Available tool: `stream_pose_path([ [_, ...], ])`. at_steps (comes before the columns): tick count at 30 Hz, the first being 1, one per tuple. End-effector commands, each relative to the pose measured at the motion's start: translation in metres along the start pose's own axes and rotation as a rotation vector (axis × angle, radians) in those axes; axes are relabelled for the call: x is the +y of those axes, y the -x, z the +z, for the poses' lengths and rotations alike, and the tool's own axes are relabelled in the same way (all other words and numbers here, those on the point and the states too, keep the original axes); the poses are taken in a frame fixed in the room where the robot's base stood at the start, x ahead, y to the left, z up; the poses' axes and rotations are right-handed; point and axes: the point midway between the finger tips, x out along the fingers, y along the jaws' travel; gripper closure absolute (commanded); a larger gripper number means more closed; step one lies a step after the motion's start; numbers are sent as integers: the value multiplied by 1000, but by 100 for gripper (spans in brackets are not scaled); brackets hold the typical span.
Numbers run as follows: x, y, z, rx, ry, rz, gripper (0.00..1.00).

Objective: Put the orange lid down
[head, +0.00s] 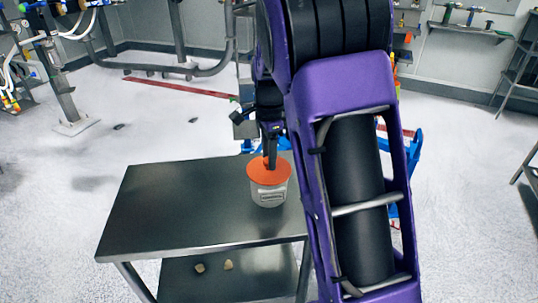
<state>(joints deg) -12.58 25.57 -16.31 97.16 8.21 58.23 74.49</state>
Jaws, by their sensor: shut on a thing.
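The orange lid (256,177) is a flat round disc at the top of a grey container (269,194). The container stands upright at the right side of the metal table (170,205). My gripper (270,163) points down from above, with its fingertips at the middle of the lid. It is shut on the lid. I cannot tell whether the lid rests on the container's rim or is held just over it. My purple arm hides the right end of the table.
The table top left of the container is bare. Blue framework (414,160) stands behind my arm at the right. A red strip (180,87) runs across the pale floor behind the table.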

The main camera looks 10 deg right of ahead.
Motion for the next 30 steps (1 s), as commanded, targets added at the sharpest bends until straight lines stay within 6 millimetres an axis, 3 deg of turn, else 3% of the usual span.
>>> stream_pose_path([
  [2,0,-3,0,0,0,0,100],
  [3,0,-3,0,0,0,0,55],
  [7,0,-2,0,0,0,0,31],
  [16,0,-1,0,0,0,0,30],
  [20,0,9,0,0,1,-2,30],
  [30,-1,80,0,1,0,-4,30],
])
